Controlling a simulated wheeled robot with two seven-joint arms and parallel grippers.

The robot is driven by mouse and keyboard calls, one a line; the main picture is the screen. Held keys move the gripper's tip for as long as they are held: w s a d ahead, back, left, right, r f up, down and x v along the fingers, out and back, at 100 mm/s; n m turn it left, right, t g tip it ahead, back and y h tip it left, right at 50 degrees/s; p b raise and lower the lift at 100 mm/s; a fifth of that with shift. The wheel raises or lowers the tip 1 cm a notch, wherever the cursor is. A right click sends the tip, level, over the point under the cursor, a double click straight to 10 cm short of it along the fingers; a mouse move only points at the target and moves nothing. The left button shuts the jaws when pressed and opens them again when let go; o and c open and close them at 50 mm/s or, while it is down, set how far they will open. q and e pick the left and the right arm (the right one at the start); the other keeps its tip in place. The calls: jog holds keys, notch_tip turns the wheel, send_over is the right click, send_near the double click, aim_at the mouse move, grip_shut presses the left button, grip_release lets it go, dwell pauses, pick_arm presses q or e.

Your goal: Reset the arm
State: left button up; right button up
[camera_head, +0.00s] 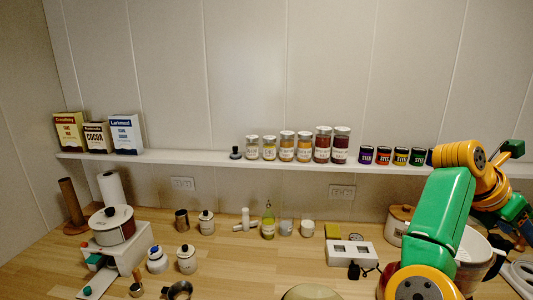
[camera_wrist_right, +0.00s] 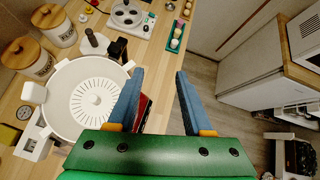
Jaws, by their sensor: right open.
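My right arm (camera_head: 440,215) rises in green and orange at the right of the head view and bends back near the right edge. In the right wrist view, my right gripper (camera_wrist_right: 160,95) has its two blue fingers spread wide apart, with nothing held between them. The gap looks over the counter edge and the floor. A red object (camera_wrist_right: 143,113) shows partly behind the left finger. My left gripper is not in the head view.
A white round vented lid or pan (camera_wrist_right: 92,98) lies close left of the fingers. Canisters (camera_wrist_right: 22,55) stand beyond it. Open floor (camera_wrist_right: 215,110) and a cabinet (camera_wrist_right: 265,75) lie right. A shelf (camera_head: 200,158) with boxes and jars spans the wall above the cluttered counter.

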jog(key=d+r+n+t+h, duration=0.2)
jog(key=d+r+n+h, duration=0.2)
jog(key=r+n+h, duration=0.7)
jog(key=w+a+f+n+t+y, duration=0.2)
jog(key=w+a+n+t+y, duration=0.3)
jog(key=n+t, duration=0.5)
jog(key=w+a+f+n+t+y, duration=0.2)
jog(key=a+f+n+t+y, duration=0.1)
jog(key=a+n+t, duration=0.6)
jog(key=a+f+n+g+y, duration=0.2)
jog(key=a+f+n+y, duration=0.5)
jog(key=f+n, duration=0.3)
jog(key=a+f+n+g+y, duration=0.2)
jog(key=a+f+n+y, duration=0.5)
jog(key=f, duration=0.4)
jog(key=s+a+f+n+g, duration=0.3)
jog(key=s+f+n+g, duration=0.3)
jog(key=s+f, duration=0.65)
jog(key=s+f+n+g, duration=0.1)
jog(key=s+f+g, duration=0.65)
jog(key=s, duration=0.55)
jog(key=s+f+g+b, duration=0.1)
jog(key=s+f+b, duration=0.25)
jog(key=f, duration=1.75)
jog(key=s+d+f+g+h+b, duration=0.1)
jog(key=s+d+f+b, duration=0.1)
jog(key=s+f, duration=0.9)
jog(key=shift+s+d+f+n+b, duration=0.25)
jog(key=shift+f+b, duration=0.2)
jog(key=shift+f, duration=0.5)
